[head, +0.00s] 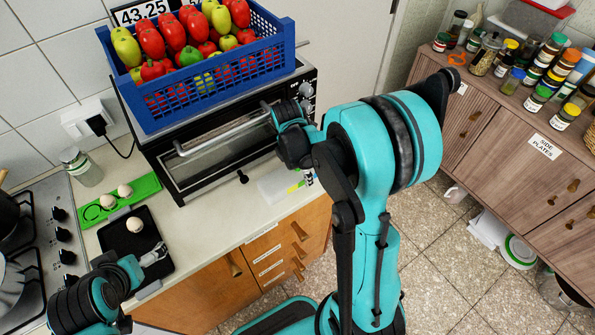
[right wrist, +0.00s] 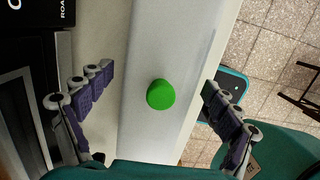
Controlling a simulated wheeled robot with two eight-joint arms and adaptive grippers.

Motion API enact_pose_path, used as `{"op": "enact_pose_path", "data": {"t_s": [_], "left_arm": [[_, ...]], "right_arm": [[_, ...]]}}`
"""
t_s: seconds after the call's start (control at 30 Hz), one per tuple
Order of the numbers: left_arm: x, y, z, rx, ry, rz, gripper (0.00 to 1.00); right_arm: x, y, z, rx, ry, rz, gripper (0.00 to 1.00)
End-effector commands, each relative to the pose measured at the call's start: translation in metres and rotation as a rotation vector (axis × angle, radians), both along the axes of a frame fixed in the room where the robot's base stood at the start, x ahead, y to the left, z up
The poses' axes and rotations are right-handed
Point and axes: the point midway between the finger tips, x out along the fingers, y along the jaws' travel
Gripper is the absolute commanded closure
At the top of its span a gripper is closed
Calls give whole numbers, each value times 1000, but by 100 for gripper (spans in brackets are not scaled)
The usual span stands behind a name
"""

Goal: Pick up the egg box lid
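The egg box lid appears to be the pale, partly see-through piece (head: 272,188) on the counter in front of the oven. In the right wrist view it shows as a pale grey strip (right wrist: 150,140) with a round green knob (right wrist: 161,94). My right gripper (right wrist: 158,78) is open, with one finger on each side of the knob and nothing between them. In the head view the right hand (head: 290,135) is above the lid, and its fingers are mostly hidden. My left gripper (head: 154,255) is at the black tray's edge; its opening is too small to judge.
The black oven (head: 170,165) with a blue crate (head: 168,113) of peppers on top stands behind. A black tray (head: 112,236) and green board (head: 148,188) hold pale round items at left, beside the stove (head: 47,215). A glass jar (head: 88,172) stands near the wall.

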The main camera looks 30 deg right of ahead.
Motion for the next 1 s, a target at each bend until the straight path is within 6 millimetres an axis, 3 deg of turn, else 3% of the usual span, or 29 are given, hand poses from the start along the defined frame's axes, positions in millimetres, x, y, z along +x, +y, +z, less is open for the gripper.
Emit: {"op": "enact_pose_path", "data": {"t_s": [0.03,0.17,0.27,0.3,0.63,0.87,1.0], "left_arm": [[0,0,0,0,0,0,0],[0,0,0,0,0,0,0],[0,0,0,0,0,0,0],[0,0,0,0,0,0,0],[0,0,4,0,0,0,0],[0,0,19,0,0,0,0],[0,0,26,0,0,0,0]], "right_arm": [[0,0,0,0,0,0,27],[0,0,0,0,0,0,61],[0,0,0,0,0,0,63],[0,0,0,0,0,0,67],[0,0,9,0,0,0,68],[-1,0,48,0,0,-1,68],[-32,-16,64,0,0,-6,68]]}}
